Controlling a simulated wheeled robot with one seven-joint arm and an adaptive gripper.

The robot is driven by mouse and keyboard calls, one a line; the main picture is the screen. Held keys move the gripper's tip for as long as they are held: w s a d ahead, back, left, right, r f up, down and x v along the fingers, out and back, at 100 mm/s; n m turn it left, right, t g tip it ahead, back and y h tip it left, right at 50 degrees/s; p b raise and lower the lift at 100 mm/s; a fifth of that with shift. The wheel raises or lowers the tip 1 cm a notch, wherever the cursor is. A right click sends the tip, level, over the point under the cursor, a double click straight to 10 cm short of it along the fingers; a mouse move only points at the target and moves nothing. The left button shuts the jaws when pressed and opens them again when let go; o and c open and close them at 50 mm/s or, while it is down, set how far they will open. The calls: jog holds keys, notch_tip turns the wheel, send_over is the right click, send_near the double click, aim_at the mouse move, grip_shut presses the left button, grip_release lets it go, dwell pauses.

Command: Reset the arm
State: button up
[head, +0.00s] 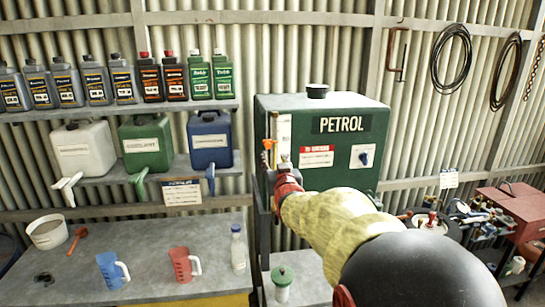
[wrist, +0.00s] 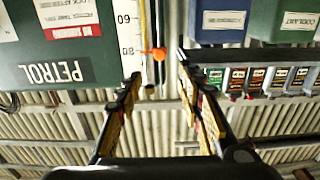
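My arm, in a yellowish sleeve, reaches forward in the head view. My gripper (head: 284,162) is in front of the lower left part of the green petrol tank (head: 352,122). In the wrist view, which is upside down, my gripper (wrist: 158,68) has its two fingers well apart with nothing held between them. A small orange piece (wrist: 158,53) shows beyond the fingertips beside the tank's white level gauge (wrist: 126,35). The orange piece also shows in the head view (head: 268,144), just above the gripper. Whether a finger touches the tank cannot be told.
Shelves left of the tank hold bottles (head: 95,80) and white, green and blue canisters (head: 210,138) with spouts. Below, a grey bench (head: 150,262) carries a blue jug (head: 111,270), a red jug (head: 183,265) and a white bottle (head: 238,250). A red toolbox (head: 512,208) stands right.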

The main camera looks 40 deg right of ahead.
jog(key=shift+s+a, duration=0.2)
jog(key=shift+s, duration=0.1)
jog(key=shift+f, duration=0.15)
jog(key=s+a+f+g+y, duration=0.2)
jog(key=s+a+f+g, duration=0.15)
jog(key=f, duration=0.45)
jog(key=s+a+f+g+y, duration=0.2)
jog(key=s+f+g, duration=0.15)
jog(key=f, duration=0.55)
jog(key=s+a+f+n+g+y+b, duration=0.1)
jog(key=s+a+f+b, duration=0.4)
jog(key=s+a, duration=0.6)
jog(key=s+a+f+n+g+y+b, duration=0.1)
jog(key=s+a+f+n+y+b, duration=0.3)
jog(key=s+a, duration=0.7)
jog(key=a+f+n+b, duration=0.1)
jog(key=a+b, duration=0.1)
jog(key=a, duration=0.6)
jog(key=shift+s+a+f+g+y, duration=0.2)
jog(key=shift+s+a+g+y, duration=0.1)
jog(key=shift+s+a, duration=0.05)
